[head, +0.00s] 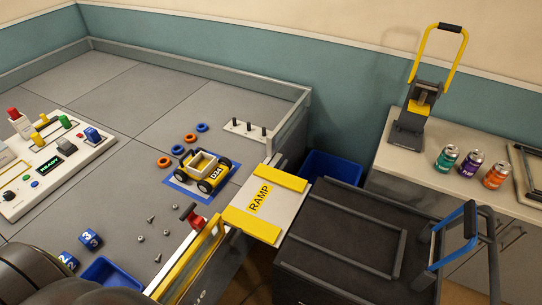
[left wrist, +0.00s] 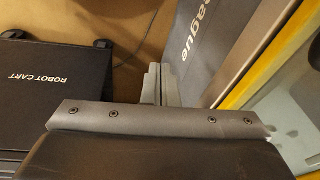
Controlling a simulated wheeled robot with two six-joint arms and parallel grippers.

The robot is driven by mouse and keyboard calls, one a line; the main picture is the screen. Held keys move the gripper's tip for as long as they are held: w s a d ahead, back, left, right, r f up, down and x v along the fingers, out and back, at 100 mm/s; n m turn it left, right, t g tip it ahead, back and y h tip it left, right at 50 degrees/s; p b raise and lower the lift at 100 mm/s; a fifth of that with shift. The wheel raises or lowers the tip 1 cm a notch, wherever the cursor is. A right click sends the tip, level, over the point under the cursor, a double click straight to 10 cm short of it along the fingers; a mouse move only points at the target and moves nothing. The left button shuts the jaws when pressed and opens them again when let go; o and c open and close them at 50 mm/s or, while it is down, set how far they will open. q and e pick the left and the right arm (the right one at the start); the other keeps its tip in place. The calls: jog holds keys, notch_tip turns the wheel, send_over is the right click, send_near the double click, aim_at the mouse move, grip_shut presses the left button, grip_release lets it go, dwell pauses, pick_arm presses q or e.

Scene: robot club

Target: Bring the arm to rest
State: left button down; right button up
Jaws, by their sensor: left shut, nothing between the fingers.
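My left arm (head: 45,280) shows as dark rounded links at the lower left corner of the head view, over the near edge of the grey field. Its gripper is outside the head view. In the left wrist view my left gripper (left wrist: 161,85) has its grey fingers together, with nothing between them. The fingers are over brown floor, between a black cart and a grey panel with lettering. My right arm and gripper show in neither view.
The cart (left wrist: 55,90) is left of the fingers; a yellow-edged frame (left wrist: 245,70) is right. The head view shows the field with a control panel (head: 85,148), small rover (head: 203,170), ramp (head: 265,208) and dark cart top (head: 335,235). A counter with cans stands right.

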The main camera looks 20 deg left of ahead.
pick_arm(q)
jog(key=s+d+f+g+b, duration=0.1)
jog(key=s+f+b, duration=0.2)
jog(key=s+f, duration=0.9)
jog(key=shift+d+f, duration=0.15)
jog(key=shift+f, duration=0.8)
